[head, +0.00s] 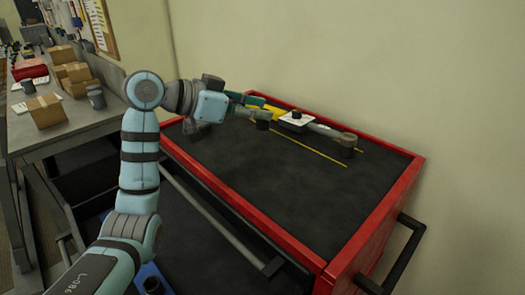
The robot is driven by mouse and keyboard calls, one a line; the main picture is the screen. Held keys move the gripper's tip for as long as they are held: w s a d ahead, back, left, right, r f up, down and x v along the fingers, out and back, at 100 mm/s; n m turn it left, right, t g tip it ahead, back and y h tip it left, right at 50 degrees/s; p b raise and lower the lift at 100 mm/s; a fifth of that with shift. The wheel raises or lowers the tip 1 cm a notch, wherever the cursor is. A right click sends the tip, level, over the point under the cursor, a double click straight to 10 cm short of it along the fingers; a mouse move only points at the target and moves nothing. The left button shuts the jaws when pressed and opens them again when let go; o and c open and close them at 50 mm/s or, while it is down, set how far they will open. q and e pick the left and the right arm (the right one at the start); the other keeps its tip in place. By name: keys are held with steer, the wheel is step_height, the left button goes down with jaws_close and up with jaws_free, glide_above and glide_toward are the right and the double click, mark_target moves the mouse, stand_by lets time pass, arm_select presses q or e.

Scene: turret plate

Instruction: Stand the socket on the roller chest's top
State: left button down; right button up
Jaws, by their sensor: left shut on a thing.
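The roller chest (275,232) has a red rim and a dark top and stands in the middle and right of the head view. My left gripper (256,112) is over the far left part of the top and is shut on a small dark cylinder, which looks like the socket (263,123). The socket looks upright at the fingertips. I cannot tell whether its base touches the top. My right gripper is not in view.
A grey bar tool (322,129) with a white plate (296,119) lies right of the socket, near a yellow line (328,157). The near part of the top is clear. A bench (65,130) with cardboard boxes (46,111) stands at left.

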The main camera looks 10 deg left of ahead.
arm_select(q)
steer(key=f, duration=1.1)
steer(key=shift+w+a+f, duration=0.15)
steer(key=shift+a+f, duration=0.2)
steer(key=shift+f, duration=0.05)
steer(key=shift+w+a+f, duration=0.15)
steer(key=shift+a+f, duration=0.05)
steer(key=shift+a, duration=0.1)
steer(key=c, duration=1.3)
jaws_free()
steer(key=shift+w+a+f, duration=0.1)
steer(key=shift+d, duration=0.35)
steer(key=shift+s+d+r, duration=0.15)
steer(key=shift+s+r, duration=0.15)
steer(key=shift+s, duration=0.05)
steer(key=b+v, duration=0.1)
steer(key=v, duration=1)
steer(key=shift+s+a+r+b, duration=0.15)
steer(key=shift+s+a+b, duration=0.05)
steer(key=shift+a+b, duration=0.1)
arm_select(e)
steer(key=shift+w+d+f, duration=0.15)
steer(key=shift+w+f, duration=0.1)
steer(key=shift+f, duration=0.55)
arm_select(q)
steer(key=shift+a, duration=0.1)
